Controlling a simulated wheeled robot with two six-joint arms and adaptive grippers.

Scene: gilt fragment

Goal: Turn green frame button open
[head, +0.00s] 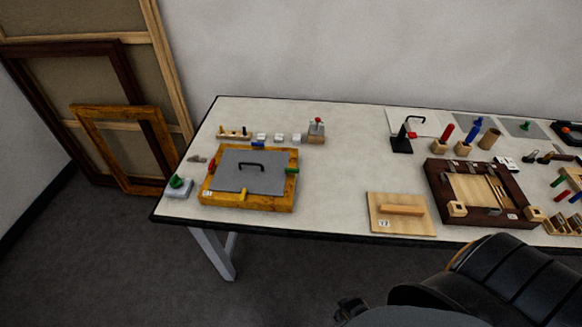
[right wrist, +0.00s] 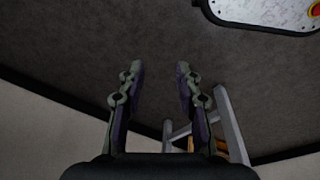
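The orange-brown frame (head: 284,203) lies flat near the table's left end, with a grey panel (head: 240,178) and a black handle in it. The green frame button (head: 291,170) is at the right side of the frame. It looks set across the border towards the panel, but its exact angle is too small to tell. A red button (head: 211,165), a blue button (head: 257,144) and a yellow button (head: 231,196) sit on the other sides. My right gripper (right wrist: 157,72) is open and empty over the floor, away from the frame. My left gripper is not in view.
A white block with a green knob (head: 178,186) stands left of the frame. Several small pieces and a block with a red top (head: 316,130) stand behind it. A wooden board (head: 385,226) and dark frame (head: 437,195) lie right. The tabletop (head: 345,170) between is clear.

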